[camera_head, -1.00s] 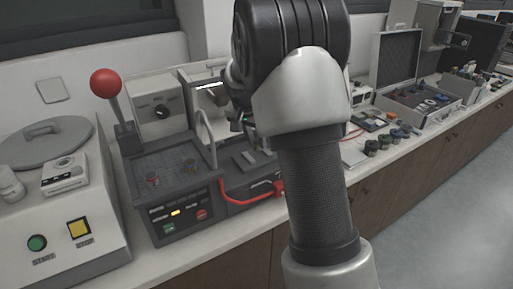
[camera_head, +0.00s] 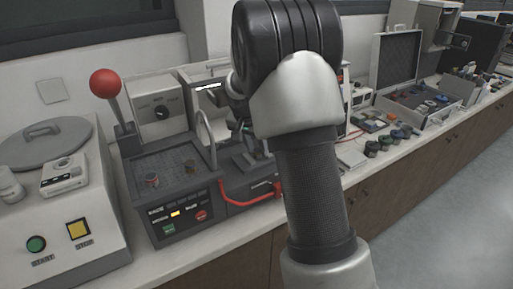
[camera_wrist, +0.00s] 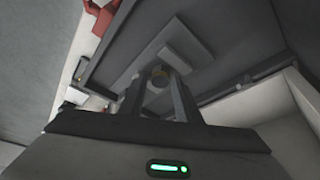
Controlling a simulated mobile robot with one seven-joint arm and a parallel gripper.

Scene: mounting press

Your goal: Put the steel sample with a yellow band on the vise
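In the wrist view, my gripper (camera_wrist: 157,85) points down with a small dark round piece showing a yellowish tint, the steel sample (camera_wrist: 158,74), between its fingertips. The fingers appear closed on it. Just beyond are the grey jaw blocks of the vise (camera_wrist: 187,44), on a dark flat base. I cannot tell whether the sample touches the vise. In the head view, my gripper (camera_head: 247,142) is above the vise area (camera_head: 248,162), right of the press tray. My arm hides much of both there, and the sample cannot be made out.
A red handle (camera_head: 262,189) runs along the vise front. A light wall (camera_wrist: 265,115) stands close on the right in the wrist view.

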